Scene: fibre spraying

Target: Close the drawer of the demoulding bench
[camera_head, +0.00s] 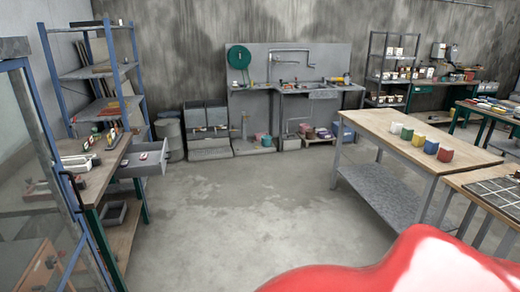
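The bench with the open drawer, which I take for the demoulding bench (119,165), stands at the left. It has a wooden top and dark green legs. Its grey drawer (157,167) is pulled out to the right, into the room. A few small red and white items (143,156) lie inside it. The far inside of the drawer is hidden by the bench top. Neither of my grippers is in view.
A blue-framed glass panel (35,150) stands in front of the bench at the left. A wooden table (400,133) with several coloured cups stands at the right. A large glossy red shape (410,268) fills the bottom right. The concrete floor (240,205) between is clear.

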